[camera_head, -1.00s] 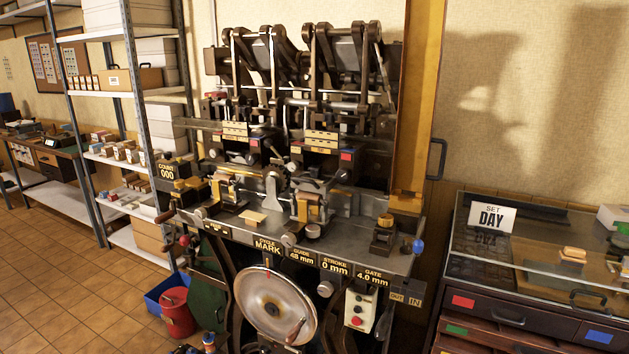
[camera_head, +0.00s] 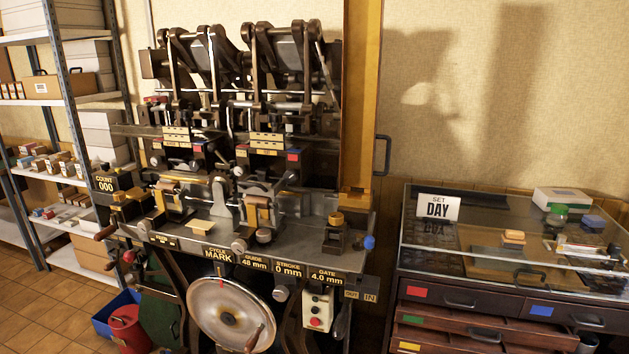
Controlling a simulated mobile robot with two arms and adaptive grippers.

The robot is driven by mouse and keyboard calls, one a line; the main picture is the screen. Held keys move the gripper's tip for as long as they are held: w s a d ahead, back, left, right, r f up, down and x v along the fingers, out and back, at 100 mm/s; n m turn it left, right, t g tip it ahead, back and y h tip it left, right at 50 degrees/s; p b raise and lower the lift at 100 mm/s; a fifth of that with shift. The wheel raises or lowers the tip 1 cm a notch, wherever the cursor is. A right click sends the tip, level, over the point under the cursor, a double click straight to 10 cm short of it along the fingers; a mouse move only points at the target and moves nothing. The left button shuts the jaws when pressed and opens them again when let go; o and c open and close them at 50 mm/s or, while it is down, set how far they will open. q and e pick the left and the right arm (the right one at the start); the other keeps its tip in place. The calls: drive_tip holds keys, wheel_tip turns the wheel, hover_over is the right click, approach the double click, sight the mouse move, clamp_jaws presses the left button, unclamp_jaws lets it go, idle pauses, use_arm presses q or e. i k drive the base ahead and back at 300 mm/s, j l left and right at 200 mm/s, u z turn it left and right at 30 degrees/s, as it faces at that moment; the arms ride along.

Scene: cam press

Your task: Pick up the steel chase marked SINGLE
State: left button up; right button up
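I cannot make out a steel chase marked SINGLE in the camera_head view; no such marking is readable. The cam press (camera_head: 240,230) stands in the middle, with several signs on its front, a handwheel (camera_head: 232,312) and two side-by-side stations on its bed. The right cabinet (camera_head: 490,318) has a glass top over a shallow case and coloured tags on its drawers. Neither of my grippers is in view.
Metal shelves (camera_head: 72,110) with boxes stand at the left. A red bucket (camera_head: 127,328) and a blue bin (camera_head: 108,312) sit on the tiled floor beside the press. One cabinet drawer (camera_head: 482,334) with a green tag appears pulled out.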

sight(262, 178)
drive_tip(key=i+j+z, duration=0.25)
drive_tip(key=j+z, duration=0.25)
drive_tip(key=j, duration=0.15)
drive_tip(key=i+j+z, duration=0.1)
drive_tip(key=j+z, duration=0.45)
drive_tip(key=j, duration=0.2)
drive_tip(key=i, duration=0.05)
